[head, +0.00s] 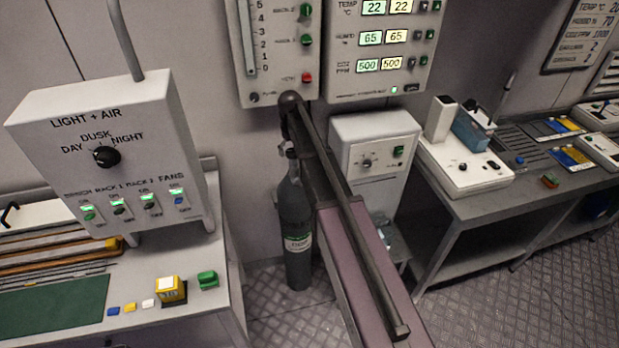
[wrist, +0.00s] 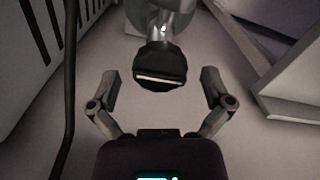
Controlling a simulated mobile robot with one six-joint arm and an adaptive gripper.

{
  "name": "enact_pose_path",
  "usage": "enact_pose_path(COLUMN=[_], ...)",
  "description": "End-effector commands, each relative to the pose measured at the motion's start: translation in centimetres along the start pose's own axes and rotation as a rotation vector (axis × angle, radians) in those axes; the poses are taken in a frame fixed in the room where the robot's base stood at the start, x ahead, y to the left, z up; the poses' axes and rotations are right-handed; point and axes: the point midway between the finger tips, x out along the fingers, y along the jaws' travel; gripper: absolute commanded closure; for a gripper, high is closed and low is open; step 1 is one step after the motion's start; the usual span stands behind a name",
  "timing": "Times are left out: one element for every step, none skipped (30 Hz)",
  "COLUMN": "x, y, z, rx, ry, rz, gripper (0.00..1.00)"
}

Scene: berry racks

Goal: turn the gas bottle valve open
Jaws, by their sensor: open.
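The gas bottle (head: 297,235) is a dark grey cylinder with a pale label. It stands upright on the floor against the back wall, partly hidden by my arm. Its top and valve are hard to make out in the head view. In the wrist view, the valve (wrist: 160,68) shows as a round black knob with a pale bar across its face, in front of the grey bottle top (wrist: 165,18). My gripper (wrist: 160,75) is open, one finger on each side of the knob, with a visible gap on both sides. My gripper is not clearly visible in the head view.
A dark hose (wrist: 70,80) runs down the left of the wrist view. A workbench (head: 228,295) with the light and air box (head: 100,150) stands left of the bottle. A white cabinet (head: 375,130) stands right of it. Wall panels (head: 380,60) hang above.

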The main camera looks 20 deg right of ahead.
Motion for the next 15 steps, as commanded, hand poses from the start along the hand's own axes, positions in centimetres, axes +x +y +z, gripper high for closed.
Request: enact_pose_path(x=[0.00, 0.00, 0.00, 0.00, 0.00, 0.00, 0.00, 0.00, 0.00, 0.00, 0.00, 0.00, 0.00, 0.00, 0.00], y=[0.00, 0.00, 0.00, 0.00, 0.00, 0.01, 0.01, 0.01, 0.01, 0.01, 0.01, 0.01, 0.01, 0.01, 0.01], z=[0.00, 0.00, 0.00, 0.00, 0.00, 0.00, 0.00, 0.00, 0.00, 0.00, 0.01, 0.01, 0.00, 0.00, 0.00], rx=[-0.031, -0.051, -0.078, -0.099, -0.118, -0.145, -0.165, -0.185, -0.211, -0.232, -0.252, -0.278, -0.298, -0.318, -0.345], ry=[0.000, 0.000, 0.000, 0.000, 0.000, 0.000, 0.000, 0.000, 0.000, 0.000, 0.000, 0.000, 0.000, 0.000, 0.000], rz=[0.000, 0.000, 0.000, 0.000, 0.000, 0.000, 0.000, 0.000, 0.000, 0.000, 0.000, 0.000, 0.000, 0.000, 0.000], gripper=[0.00, 0.00, 0.00, 0.00, 0.00, 0.00, 0.00, 0.00, 0.00, 0.00, 0.00, 0.00, 0.00, 0.00, 0.00])
